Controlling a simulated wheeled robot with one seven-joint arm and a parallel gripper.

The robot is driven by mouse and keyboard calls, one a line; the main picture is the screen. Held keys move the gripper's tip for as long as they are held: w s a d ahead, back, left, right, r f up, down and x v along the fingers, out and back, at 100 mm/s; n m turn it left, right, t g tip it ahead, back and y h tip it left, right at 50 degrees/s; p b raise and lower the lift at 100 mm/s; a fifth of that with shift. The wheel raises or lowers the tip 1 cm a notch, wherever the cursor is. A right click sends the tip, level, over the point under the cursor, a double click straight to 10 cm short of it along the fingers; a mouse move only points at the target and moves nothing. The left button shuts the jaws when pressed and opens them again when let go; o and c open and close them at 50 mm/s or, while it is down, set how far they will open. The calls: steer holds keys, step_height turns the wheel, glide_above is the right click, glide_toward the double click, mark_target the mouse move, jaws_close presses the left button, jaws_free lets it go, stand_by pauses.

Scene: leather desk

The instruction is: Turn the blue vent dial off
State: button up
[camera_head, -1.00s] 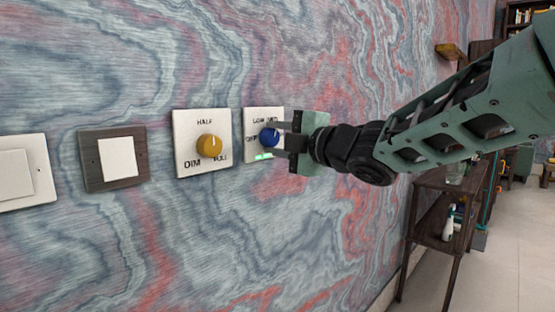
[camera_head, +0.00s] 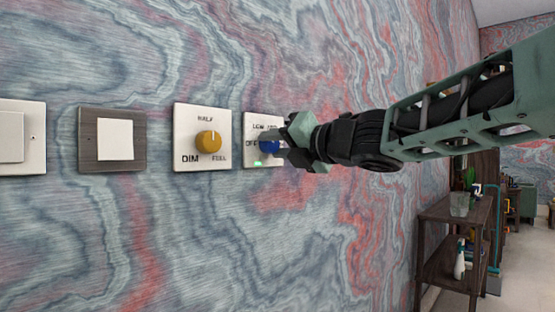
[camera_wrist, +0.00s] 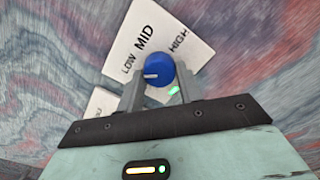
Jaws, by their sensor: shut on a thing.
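The blue vent dial (camera_head: 267,147) sits on a white plate (camera_head: 249,124) on the wall, with OFF, LOW and other lettering around it. In the wrist view the blue dial (camera_wrist: 159,66) has a white pointer mark toward the left, just below the LOW label; MID and HIGH also show. The OFF label shows in the head view and is hidden in the wrist view. My gripper (camera_head: 279,146) is shut on the dial and is tilted; in the wrist view its fingers (camera_wrist: 158,92) flank the dial. A green light (camera_head: 257,163) is lit below the dial.
A yellow dial (camera_head: 208,141) on a white plate stands close to the left. Farther left are a switch in a dark frame (camera_head: 112,167) and a white switch (camera_head: 38,138). A dark shelf (camera_head: 455,212) stands far right. The wall below the plates is clear.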

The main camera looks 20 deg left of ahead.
steer(key=n+b, duration=0.1)
steer(key=n, duration=0.1)
steer(key=n+b, duration=0.3)
steer(key=shift+w+f+n, duration=0.1)
steer(key=shift+f+n, duration=0.2)
steer(key=n+b, duration=0.2)
steer(key=n, duration=0.2)
steer(key=shift+r+n+b, duration=0.1)
steer(key=shift+n+b, duration=0.25)
steer(key=shift+n, duration=0.35)
steer(key=o, duration=1)
steer(key=shift+r, duration=0.1)
steer(key=b+v, duration=0.2)
steer(key=v, duration=1.5)
steer(key=shift+d, duration=0.25)
